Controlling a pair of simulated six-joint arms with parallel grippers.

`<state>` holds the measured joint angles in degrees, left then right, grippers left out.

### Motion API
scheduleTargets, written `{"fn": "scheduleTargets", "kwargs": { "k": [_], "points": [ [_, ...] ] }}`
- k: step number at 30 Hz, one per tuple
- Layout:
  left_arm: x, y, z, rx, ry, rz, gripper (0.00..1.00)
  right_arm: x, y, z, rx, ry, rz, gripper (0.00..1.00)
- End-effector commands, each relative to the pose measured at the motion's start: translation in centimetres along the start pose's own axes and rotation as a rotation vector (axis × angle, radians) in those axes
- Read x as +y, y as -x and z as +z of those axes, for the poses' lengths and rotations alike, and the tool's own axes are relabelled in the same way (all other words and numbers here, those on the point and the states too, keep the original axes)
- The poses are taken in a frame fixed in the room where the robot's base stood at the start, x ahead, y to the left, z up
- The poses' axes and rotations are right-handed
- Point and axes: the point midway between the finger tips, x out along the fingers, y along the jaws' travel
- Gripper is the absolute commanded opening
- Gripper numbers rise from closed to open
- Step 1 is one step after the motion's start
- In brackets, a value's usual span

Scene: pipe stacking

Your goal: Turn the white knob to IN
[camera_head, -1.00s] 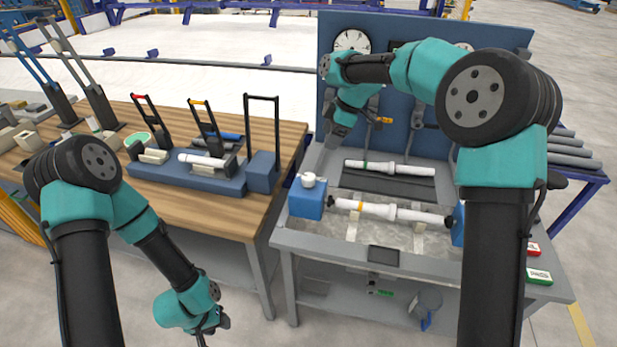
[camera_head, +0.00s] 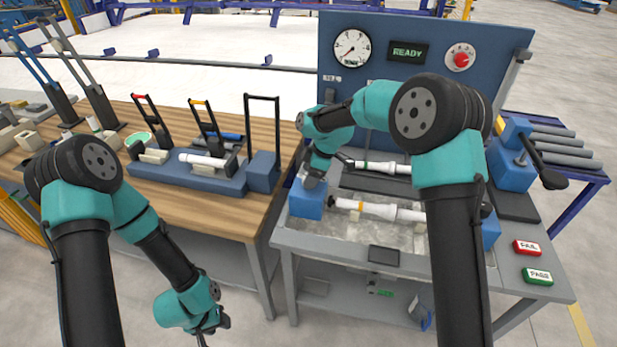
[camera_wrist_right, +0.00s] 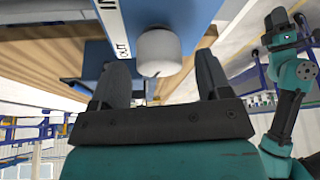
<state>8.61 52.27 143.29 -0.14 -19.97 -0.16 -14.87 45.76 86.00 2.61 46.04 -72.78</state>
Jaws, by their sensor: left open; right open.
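The white knob (camera_wrist_right: 158,50) sits on a blue block with OUT and part of an IN label printed on a white strip beside it in the right wrist view. My right gripper (camera_wrist_right: 160,82) is open, with one finger on each side of the knob's near end; I cannot tell whether they touch it. In the head view my right gripper (camera_head: 313,180) is over the blue block (camera_head: 306,203) and hides the knob. My left gripper (camera_head: 208,328) hangs low in front of the wooden table, away from the knob.
A white pipe (camera_head: 378,210) lies to the right of the block in the grey tray, with another pipe (camera_head: 385,168) behind it. FAIL (camera_head: 527,247) and PASS (camera_head: 537,276) buttons are at right.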

Motion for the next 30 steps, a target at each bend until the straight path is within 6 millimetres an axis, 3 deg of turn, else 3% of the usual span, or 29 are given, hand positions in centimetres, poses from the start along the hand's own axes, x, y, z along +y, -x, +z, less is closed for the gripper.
{"fn": "scheduleTargets", "kwargs": {
  "k": [5, 14, 30],
  "points": [
    [0.00, 0.00, 0.00, 0.000, 0.000, 0.000, 0.43, 0.00, -1.36, 0.00, 0.000, 0.000, 0.000, 0.71],
    [0.00, 0.00, 0.00, 0.000, 0.000, 0.000, 0.43, 0.00, -1.49, 0.00, 0.000, 0.000, 0.000, 0.71],
    [0.00, 0.00, 0.00, 0.000, 0.000, 0.000, 0.43, 0.00, -1.46, 0.01, 0.000, 0.000, 0.000, 0.21]
  ]
}}
